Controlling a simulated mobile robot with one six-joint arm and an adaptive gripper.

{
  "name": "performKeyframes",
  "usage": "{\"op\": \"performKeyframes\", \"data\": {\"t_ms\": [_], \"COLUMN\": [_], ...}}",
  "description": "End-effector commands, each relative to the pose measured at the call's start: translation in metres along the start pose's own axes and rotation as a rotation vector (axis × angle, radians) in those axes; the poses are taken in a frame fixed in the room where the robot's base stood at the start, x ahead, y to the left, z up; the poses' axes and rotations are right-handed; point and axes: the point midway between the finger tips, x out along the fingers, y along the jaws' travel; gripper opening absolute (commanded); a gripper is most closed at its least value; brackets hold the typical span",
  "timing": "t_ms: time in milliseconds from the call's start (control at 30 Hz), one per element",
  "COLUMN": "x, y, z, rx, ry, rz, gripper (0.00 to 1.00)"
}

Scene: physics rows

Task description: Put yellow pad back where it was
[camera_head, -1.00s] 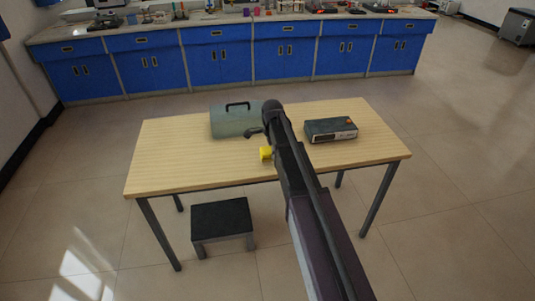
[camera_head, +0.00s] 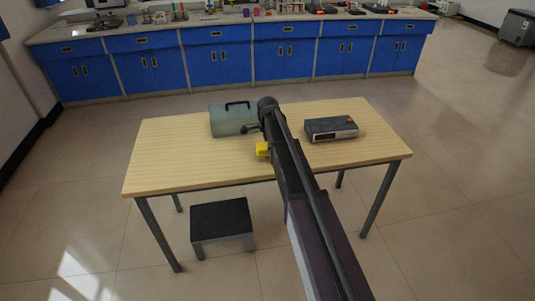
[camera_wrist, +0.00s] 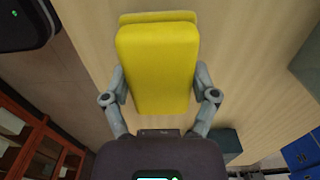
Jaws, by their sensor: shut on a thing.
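The yellow pad (camera_wrist: 156,65) is a bright yellow block with rounded edges, filling the upper middle of the wrist view. My gripper (camera_wrist: 158,90) is shut on it, with one grey finger against each long side. In the head view the pad (camera_head: 262,149) shows as a small yellow shape at the left of my arm's end, over the middle of the wooden table (camera_head: 180,160). My arm hides the gripper fingers there. I cannot tell whether the pad touches the tabletop.
A grey-green case with a black handle (camera_head: 228,121) stands at the table's back. A dark box-shaped device (camera_head: 331,129) sits to the right of my arm. The table's left part is clear. A black stool (camera_head: 221,218) stands in front. Blue cabinets (camera_head: 220,62) line the back wall.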

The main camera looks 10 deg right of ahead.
Motion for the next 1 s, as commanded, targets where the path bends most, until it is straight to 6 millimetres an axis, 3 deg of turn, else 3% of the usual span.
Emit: {"op": "performKeyframes", "data": {"t_ms": [233, 833, 867, 933, 1000], "x": [0.021, 0.027, 0.026, 0.025, 0.025], "y": [0.000, 0.000, 0.000, 0.000, 0.000], "z": [0.000, 0.001, 0.001, 0.001, 0.001], "rx": [0.000, -0.001, -0.001, -0.001, -0.001], "ry": [0.000, 0.000, 0.000, 0.000, 0.000], "rz": [0.000, 0.000, 0.000, 0.000, 0.000], "gripper": [0.38, 0.38, 0.82, 1.00, 1.00]}}
